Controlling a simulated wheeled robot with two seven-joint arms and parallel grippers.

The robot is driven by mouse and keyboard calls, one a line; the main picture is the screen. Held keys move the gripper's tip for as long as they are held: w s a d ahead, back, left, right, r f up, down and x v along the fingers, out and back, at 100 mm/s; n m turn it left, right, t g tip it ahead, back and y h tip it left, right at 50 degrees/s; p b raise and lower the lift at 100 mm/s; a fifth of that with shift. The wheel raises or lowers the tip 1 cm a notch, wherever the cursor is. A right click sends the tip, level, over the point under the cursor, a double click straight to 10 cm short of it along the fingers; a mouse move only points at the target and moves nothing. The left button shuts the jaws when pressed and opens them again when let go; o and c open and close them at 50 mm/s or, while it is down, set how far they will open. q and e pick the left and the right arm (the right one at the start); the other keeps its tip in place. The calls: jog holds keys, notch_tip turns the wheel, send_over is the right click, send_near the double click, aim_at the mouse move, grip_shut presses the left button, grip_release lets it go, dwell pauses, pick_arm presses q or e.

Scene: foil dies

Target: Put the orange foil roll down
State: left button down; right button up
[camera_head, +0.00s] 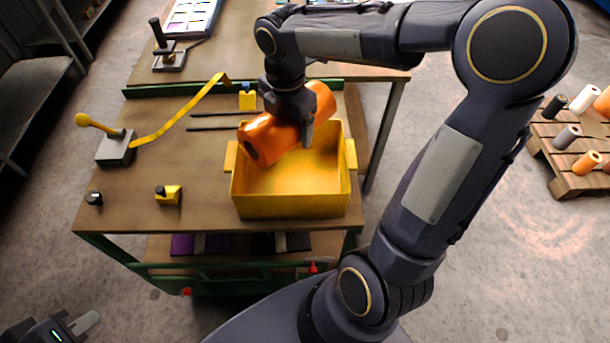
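The orange foil roll (262,138) is held tilted over the back part of the yellow bin (292,206) on the workbench. Its near end points down to the left and its far end shows behind my gripper. My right gripper (300,122) is shut on the middle of the roll; one finger shows on the roll's right side and the other is hidden. Whether the roll touches the bin's rim cannot be told. The bin's visible floor is empty. My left gripper (68,328) shows only in part at the bottom left corner, away from the bench, with one grey finger visible.
Left of the bin are a grey block with a yellow lever (116,148), a small yellow block (168,195) and a black knob (94,198). Dark rods (222,128) lie behind. A pallet (562,172) with several rolls stands at right. My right arm spans the right side.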

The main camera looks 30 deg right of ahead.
notch_tip(320, 180, down, 17)
jog(key=shift+w+f, duration=0.1)
dwell(0.4)
jog(key=o, duration=1.5)
jog(key=shift+f, duration=0.1)
jog(key=shift+c, duration=0.2)
